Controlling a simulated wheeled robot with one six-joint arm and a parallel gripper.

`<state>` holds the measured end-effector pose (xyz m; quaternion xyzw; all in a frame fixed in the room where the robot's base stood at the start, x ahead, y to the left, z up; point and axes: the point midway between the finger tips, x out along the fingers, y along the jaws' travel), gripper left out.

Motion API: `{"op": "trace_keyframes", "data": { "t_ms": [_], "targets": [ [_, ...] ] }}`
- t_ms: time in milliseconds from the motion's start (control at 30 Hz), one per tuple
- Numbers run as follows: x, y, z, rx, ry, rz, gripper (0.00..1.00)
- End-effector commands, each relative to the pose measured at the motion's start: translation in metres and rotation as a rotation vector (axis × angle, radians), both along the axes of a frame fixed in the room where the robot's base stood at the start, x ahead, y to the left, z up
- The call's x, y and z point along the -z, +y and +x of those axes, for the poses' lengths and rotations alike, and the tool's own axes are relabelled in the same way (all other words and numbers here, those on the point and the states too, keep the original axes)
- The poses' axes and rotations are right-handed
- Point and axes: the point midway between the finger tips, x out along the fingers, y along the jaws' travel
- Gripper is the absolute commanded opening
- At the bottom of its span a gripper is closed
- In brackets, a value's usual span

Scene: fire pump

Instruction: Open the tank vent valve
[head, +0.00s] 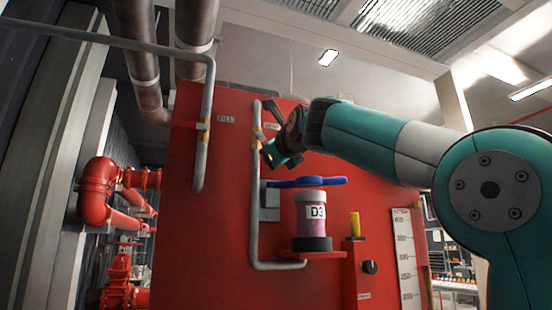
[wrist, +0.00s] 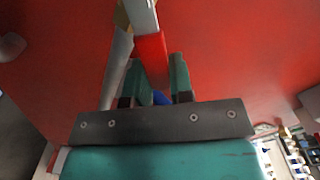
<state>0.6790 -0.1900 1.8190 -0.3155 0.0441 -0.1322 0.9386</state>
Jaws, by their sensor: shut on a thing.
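My gripper (head: 267,131) is at this valve, coming from the right. In the wrist view, my gripper (wrist: 158,70) has its two teal fingers on either side of a red valve lever (wrist: 151,52) and is shut on it. The pipe's grey end passes just beyond the lever. The lever is hidden in the head view.
A fill pipe (head: 202,150) with its own brass fitting stands left of the vent. Below my gripper, a jar marked D3 (head: 311,222) with a blue handle (head: 308,182) stands on a red shelf (head: 325,254). A yellow-topped post (head: 354,224) is right of it.

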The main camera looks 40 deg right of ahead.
Motion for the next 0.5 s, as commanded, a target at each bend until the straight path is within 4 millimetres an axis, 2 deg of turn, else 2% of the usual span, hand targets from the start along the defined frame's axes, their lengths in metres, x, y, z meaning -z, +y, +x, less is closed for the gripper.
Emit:
{"op": "trace_keyframes", "data": {
  "t_ms": [33,133,500],
  "targets": [
    [-0.0006,0.0002,-0.0004,0.000,0.000,-0.001,0.23],
    [-0.0005,0.0001,-0.0003,0.000,0.000,-0.001,0.46],
    [0.0003,0.0000,0.0003,0.000,0.002,-0.002,0.47]
  ]
}}
